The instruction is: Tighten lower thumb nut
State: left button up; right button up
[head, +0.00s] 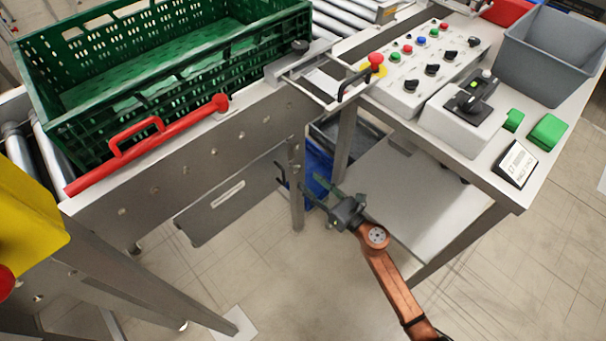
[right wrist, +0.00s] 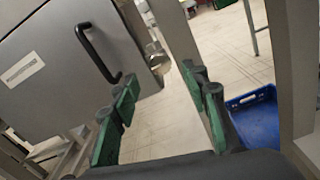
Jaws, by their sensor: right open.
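In the right wrist view, small round metal knobs (right wrist: 157,60) sit at the right edge of a grey panel, beside an upright post; the lower one looks like the thumb nut, but it is small and blurred. In the head view I cannot pick the nut out. My right gripper (head: 328,196) is open and empty beside the conveyor frame's leg. In the right wrist view its green-padded fingers (right wrist: 160,82) stand wide apart, with the knobs ahead between them and apart from the fingers. My left gripper is not in view.
The grey panel (head: 230,197) hangs under the conveyor and has a black handle (right wrist: 98,52). A blue bin (head: 318,172) stands on the floor behind the leg (head: 297,205). A green crate (head: 80,125) rests on the conveyor. The control table (head: 480,175) is at right.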

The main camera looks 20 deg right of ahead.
aim_at(298, 171)
jog(key=x, duration=0.5)
jog(key=shift+f+b, duration=0.15)
jog(key=shift+b, duration=0.25)
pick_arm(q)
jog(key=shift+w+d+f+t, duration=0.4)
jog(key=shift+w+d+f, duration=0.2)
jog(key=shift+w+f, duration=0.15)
pick_arm(e)
jog(key=shift+c, duration=0.7)
grip_shut()
